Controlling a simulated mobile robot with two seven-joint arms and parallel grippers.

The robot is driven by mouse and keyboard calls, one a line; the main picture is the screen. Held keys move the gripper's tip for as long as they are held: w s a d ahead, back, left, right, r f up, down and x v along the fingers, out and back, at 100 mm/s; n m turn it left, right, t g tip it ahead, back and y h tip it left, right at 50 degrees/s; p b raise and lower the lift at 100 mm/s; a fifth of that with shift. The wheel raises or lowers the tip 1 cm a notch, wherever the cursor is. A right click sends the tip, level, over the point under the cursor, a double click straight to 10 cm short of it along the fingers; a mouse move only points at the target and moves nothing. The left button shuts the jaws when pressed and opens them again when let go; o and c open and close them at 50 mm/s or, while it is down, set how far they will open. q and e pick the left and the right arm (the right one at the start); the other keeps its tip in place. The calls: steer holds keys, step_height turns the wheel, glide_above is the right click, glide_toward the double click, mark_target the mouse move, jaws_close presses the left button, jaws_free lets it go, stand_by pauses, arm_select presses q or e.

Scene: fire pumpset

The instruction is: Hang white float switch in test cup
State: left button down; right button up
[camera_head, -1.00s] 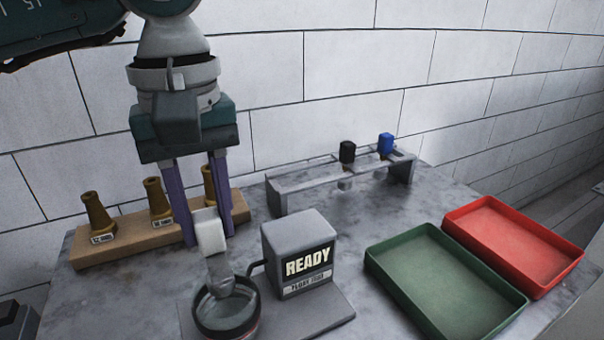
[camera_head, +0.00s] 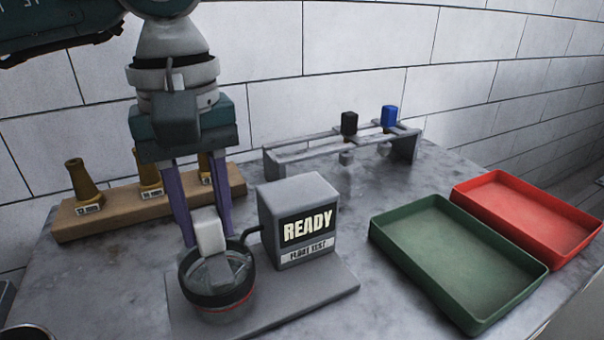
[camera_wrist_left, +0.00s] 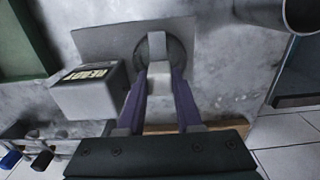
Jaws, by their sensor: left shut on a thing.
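The white float switch (camera_head: 209,235) is between the purple fingers of my left gripper (camera_head: 209,240), which is shut on it. Its grey lower part reaches down inside the dark rim of the test cup (camera_head: 222,297). The cup stands on a grey base plate beside the tester box (camera_head: 297,222), whose display reads READY and FLOAT TEST. In the left wrist view the white switch (camera_wrist_left: 157,46) lies over the cup, between the fingertips (camera_wrist_left: 160,75). Whether the switch touches the cup is hidden. My right gripper is not in view.
A grey rack (camera_head: 300,157) at the back holds a black switch (camera_head: 349,123) and a blue switch (camera_head: 389,117). A green tray (camera_head: 460,317) and a red tray (camera_head: 575,258) stand empty at right. A wooden block with brass nozzles (camera_head: 125,215) is behind the cup at left.

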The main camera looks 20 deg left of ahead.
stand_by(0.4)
arm_select(q)
steer(key=c, duration=0.5)
jaws_free()
step_height(320, 180, up, 10)
stand_by(0.4)
